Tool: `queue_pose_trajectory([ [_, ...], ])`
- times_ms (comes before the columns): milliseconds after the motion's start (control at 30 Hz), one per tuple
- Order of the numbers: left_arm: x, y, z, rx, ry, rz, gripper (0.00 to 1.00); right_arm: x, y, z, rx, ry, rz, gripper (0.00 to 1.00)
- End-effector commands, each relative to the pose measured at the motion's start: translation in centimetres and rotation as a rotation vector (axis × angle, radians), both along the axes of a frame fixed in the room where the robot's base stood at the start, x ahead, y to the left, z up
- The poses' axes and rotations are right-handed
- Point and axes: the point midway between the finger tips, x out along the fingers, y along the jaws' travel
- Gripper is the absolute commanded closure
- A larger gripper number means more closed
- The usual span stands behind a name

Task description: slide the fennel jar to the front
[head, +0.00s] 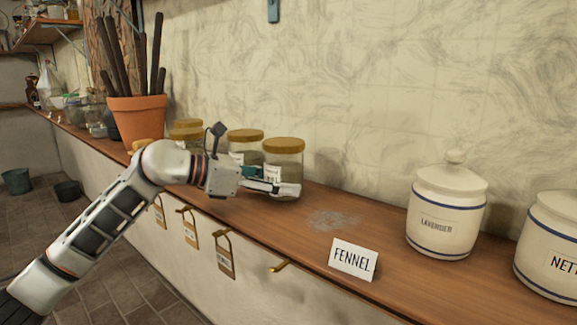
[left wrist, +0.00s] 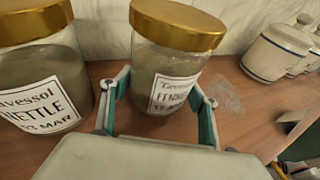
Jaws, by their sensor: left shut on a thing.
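The fennel jar (head: 284,160) is clear glass with a gold lid and a greenish-grey filling. It stands upright on the wooden shelf (head: 315,245), at the right end of a group of similar jars. In the left wrist view the jar (left wrist: 160,60) shows a white label reading FENNEL, partly cut off. My left gripper (head: 268,183) is shut on the jar's lower body, one finger on each side. A white FENNEL card (head: 354,260) stands near the shelf's front edge, to the right. My right gripper is out of view.
A nettle jar (left wrist: 42,70) stands close on the left, and another gold-lidded jar (head: 246,147) is beside the fennel jar. A pale dusty patch (head: 333,220) marks clear shelf to the right. A white lavender canister (head: 446,215) stands farther right. A terracotta pot (head: 137,118) is at left.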

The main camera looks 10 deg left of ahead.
Motion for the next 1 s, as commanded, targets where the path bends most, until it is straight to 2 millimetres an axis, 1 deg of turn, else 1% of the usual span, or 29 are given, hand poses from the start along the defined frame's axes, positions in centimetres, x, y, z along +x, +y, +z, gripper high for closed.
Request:
queue_pose_trajectory([
  [1000, -3.2, 1.9, 0.1, 0.000, -0.001, 0.000, 0.53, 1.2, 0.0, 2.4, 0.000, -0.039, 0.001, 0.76],
])
